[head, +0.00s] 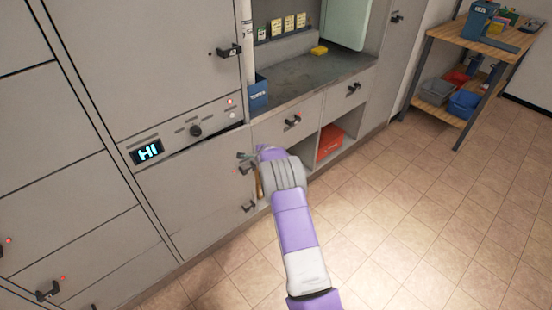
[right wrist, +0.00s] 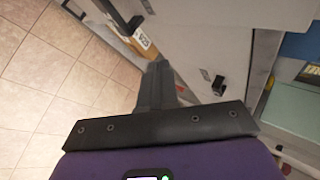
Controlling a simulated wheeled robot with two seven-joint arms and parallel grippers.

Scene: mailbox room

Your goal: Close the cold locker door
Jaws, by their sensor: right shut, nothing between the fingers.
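A grey lower door (head: 195,195) with a dark handle (head: 248,207) sits under a control panel reading "HI" (head: 147,152). It appears slightly ajar: a tan, labelled item (head: 259,182) shows in a narrow gap beside its right edge, and a similar item (right wrist: 141,38) shows in the right wrist view. I cannot tell for sure that this is the cold locker door. My right gripper (head: 246,157) is at the door's upper right edge, shut and empty. Its dark fingers show in the right wrist view (right wrist: 156,85); contact with the door is unclear. My left gripper is out of view.
A larger closed door (head: 150,60) is above the panel. To the right are a counter (head: 310,80), a drawer handle (head: 293,121) and an open cubby with a red bin (head: 330,142). A wooden shelf unit (head: 475,45) stands far right. The tiled floor (head: 430,210) is clear.

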